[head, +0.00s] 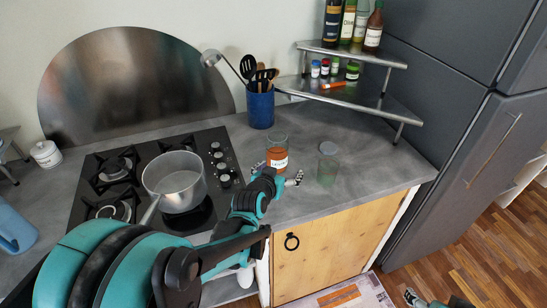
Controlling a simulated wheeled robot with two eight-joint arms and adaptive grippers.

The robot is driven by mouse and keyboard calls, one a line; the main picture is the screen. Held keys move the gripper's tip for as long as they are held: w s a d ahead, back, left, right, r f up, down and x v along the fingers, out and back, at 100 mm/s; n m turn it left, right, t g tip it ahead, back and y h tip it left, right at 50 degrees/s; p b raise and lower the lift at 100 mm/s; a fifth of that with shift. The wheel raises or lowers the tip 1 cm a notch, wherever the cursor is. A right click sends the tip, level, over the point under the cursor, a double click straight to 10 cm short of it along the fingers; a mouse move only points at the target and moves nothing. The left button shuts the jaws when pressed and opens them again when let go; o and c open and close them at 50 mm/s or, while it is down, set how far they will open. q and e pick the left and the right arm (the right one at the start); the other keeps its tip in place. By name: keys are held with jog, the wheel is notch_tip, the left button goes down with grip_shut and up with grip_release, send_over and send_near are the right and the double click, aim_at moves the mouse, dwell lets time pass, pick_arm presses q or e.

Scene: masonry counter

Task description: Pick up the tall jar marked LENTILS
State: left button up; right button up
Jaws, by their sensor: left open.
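A tall glass jar (277,152) with orange contents and a white label stands on the grey counter in the head view. The label's print is small and partly covered, but it appears to read LENTILS. My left gripper (278,174) is open in front of the jar, its fingers spread near the jar's lower part, which they partly hide. I cannot tell whether they touch it. My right gripper (412,297) shows only in part at the bottom right, low over the floor and far from the jar; its jaws are unclear.
A greenish clear jar (328,167) stands to the right of the orange jar. A blue utensil crock (260,108) is behind. A steel pot (174,182) sits on the hob (88,192) at left. A two-tier metal corner shelf (385,107) holds bottles and small spice jars.

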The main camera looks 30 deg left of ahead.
aim_at(276, 155)
pick_arm(q)
jog(key=shift+n+t+y, duration=0.4)
jog(key=shift+t+y, duration=0.2)
jog(key=shift+y, duration=0.2)
jog(key=a, duration=0.1)
jog(key=w+a+f, duration=0.1)
jog(key=a, duration=0.1)
jog(key=w+a+f, duration=0.1)
jog(key=a, duration=0.1)
jog(key=shift+f+b, duration=0.15)
jog(key=shift+b, duration=0.25)
jog(key=shift+w+a, duration=0.25)
jog(key=shift+a, duration=0.05)
jog(key=b+x, duration=0.1)
jog(key=x, duration=0.3)
jog(key=b+x, duration=0.1)
jog(key=x, duration=0.1)
jog(key=shift+w+d+b, duration=0.25)
jog(key=shift+w+b, duration=0.05)
jog(key=shift+w, duration=0.1)
jog(key=shift+w+a, duration=0.1)
jog(key=shift+w, duration=0.3)
jog(key=shift+c, duration=0.4)
jog(key=c, duration=1.9)
jog(key=shift+o, duration=0.2)
